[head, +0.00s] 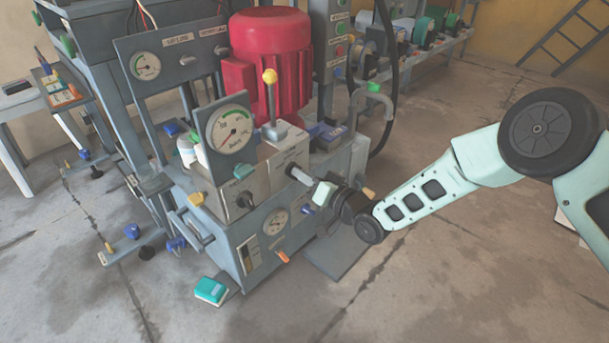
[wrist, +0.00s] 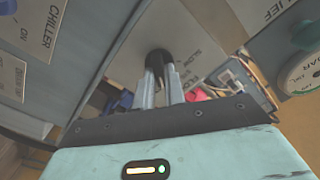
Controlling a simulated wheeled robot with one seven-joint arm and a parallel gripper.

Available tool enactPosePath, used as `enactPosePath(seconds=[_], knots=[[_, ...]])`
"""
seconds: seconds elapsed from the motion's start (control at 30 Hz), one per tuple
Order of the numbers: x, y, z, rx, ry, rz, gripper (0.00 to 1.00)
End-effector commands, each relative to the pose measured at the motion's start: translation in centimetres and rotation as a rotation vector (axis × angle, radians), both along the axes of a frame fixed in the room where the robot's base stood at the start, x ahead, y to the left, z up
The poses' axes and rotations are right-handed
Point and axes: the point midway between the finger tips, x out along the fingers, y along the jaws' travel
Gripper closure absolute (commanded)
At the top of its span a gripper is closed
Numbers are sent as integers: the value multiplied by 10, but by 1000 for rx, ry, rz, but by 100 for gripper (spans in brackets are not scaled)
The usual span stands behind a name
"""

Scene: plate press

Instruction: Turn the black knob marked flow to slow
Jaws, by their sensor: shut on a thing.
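The black knob (wrist: 158,58) sits on a light grey panel (wrist: 190,25) in the wrist view. Printed words beside it, seemingly including "slow" and "flow", show at an angle on its right. My gripper (wrist: 161,72) is shut on the knob, with one grey finger on each side of its lower part. The pointer direction of the knob cannot be made out. In the head view my gripper (head: 291,171) reaches the right side of the press unit's panel box from the right; the gripped knob cannot be made out there.
A green knob (wrist: 306,30) and a gauge (wrist: 303,72) are close at the right in the wrist view. A chiller label plate (wrist: 41,20) is at the left.

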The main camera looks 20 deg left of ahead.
Motion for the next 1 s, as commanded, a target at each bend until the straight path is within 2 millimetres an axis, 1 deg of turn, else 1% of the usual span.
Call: enactPosePath(seconds=[1.0], knots=[[-3,0,-2,-367,-874,3,100]])
